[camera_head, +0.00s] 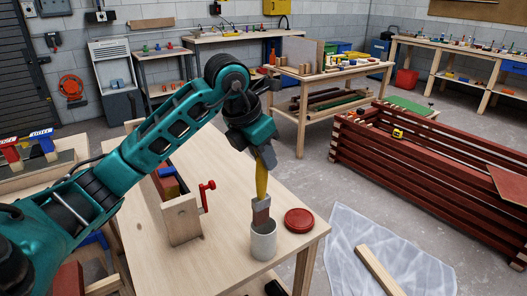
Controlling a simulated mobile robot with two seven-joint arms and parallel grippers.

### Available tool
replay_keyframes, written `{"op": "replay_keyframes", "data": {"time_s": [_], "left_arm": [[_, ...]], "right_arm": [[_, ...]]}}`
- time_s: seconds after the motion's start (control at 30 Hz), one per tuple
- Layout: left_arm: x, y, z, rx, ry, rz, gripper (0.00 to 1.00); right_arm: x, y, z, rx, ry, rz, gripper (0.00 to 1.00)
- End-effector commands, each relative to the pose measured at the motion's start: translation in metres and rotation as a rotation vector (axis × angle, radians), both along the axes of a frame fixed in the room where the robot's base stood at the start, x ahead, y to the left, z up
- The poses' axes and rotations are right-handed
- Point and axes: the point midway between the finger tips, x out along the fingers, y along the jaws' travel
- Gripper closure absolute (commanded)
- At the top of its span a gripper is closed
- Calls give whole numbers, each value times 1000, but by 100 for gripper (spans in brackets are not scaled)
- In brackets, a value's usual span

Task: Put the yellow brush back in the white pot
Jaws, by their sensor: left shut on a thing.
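My left gripper (266,157) is shut on the top end of the handle of the yellow brush (261,182). The brush hangs nearly upright with its bristles (261,217) down. The white pot (263,246) stands on the wooden table near its right front corner, directly below the brush. The bristle end overlaps the pot's opening in the picture; I cannot tell how deep it is inside. My right gripper is not in view.
A round red lid (299,220) lies on the table (225,268) just right of the pot. A wooden vise with a red handle (206,194) stands left of the brush. Stacked red battens (430,170) and a plastic sheet (375,255) are beyond the table's right edge.

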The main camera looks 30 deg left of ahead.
Motion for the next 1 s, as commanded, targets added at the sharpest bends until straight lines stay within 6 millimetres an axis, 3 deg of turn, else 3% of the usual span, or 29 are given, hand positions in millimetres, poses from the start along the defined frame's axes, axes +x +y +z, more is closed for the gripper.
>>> {"op": "replay_keyframes", "data": {"time_s": [0.5,1.0], "left_arm": [[0,0,-57,1,1,-1,100],[-2,0,-94,4,17,0,100]], "right_arm": [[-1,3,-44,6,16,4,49],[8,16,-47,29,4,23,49]]}}
